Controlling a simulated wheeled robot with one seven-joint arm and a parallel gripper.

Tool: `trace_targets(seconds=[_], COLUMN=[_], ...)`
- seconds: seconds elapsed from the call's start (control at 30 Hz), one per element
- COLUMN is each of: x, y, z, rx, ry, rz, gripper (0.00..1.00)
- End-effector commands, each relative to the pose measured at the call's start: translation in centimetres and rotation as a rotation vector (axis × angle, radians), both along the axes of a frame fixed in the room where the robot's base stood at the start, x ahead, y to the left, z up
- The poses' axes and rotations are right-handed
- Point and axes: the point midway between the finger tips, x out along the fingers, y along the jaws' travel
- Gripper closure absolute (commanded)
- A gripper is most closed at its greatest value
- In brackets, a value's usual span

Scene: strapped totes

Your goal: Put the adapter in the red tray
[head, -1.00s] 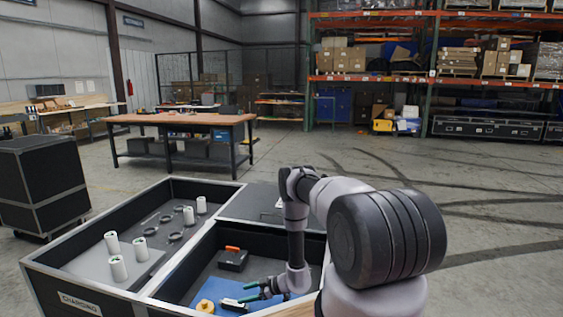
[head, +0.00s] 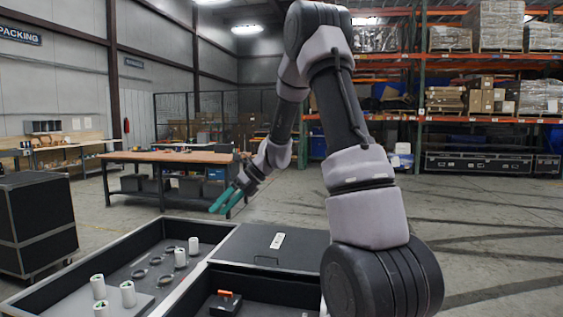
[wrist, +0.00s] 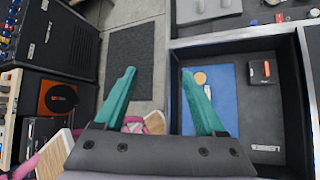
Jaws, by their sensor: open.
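My gripper (head: 226,200) is raised high above the totes in the head view, with its green fingers pointing down and left. In the wrist view its fingers (wrist: 158,73) are spread apart with nothing between them. Below, a blue mat (wrist: 225,122) lies in the open black tote. A yellow-orange round piece (wrist: 200,78) and a small white piece (wrist: 208,92), partly behind a finger, are on the mat. A black box with an orange-red part (wrist: 262,72) stands beside the mat; it also shows in the head view (head: 226,303). I cannot tell which is the adapter. I make out no red tray.
Another compartment (head: 135,240) holds several white cylinders and dark rings. A closed dark lid (head: 270,246) adjoins it. A black case (head: 37,222) stands at left and a workbench (head: 165,157) behind. In the wrist view, an orange panel with a dark disc (wrist: 58,96) lies left.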

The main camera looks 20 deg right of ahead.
Motion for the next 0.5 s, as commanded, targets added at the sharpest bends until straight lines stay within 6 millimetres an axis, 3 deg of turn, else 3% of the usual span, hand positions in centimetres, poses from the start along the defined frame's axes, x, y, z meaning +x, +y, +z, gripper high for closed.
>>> trace_targets(seconds=[0.03,0.2,0.5], x=[-1.5,-6.9,-16.9], y=[-0.1,-0.9,-3.5], z=[2.4,8.0,14.5], rx=[-0.049,-0.24,-0.622], ry=[-0.095,-0.402,-0.876], rz=[0.082,0.391,0.949], gripper=[0.28,0.28,0.28])
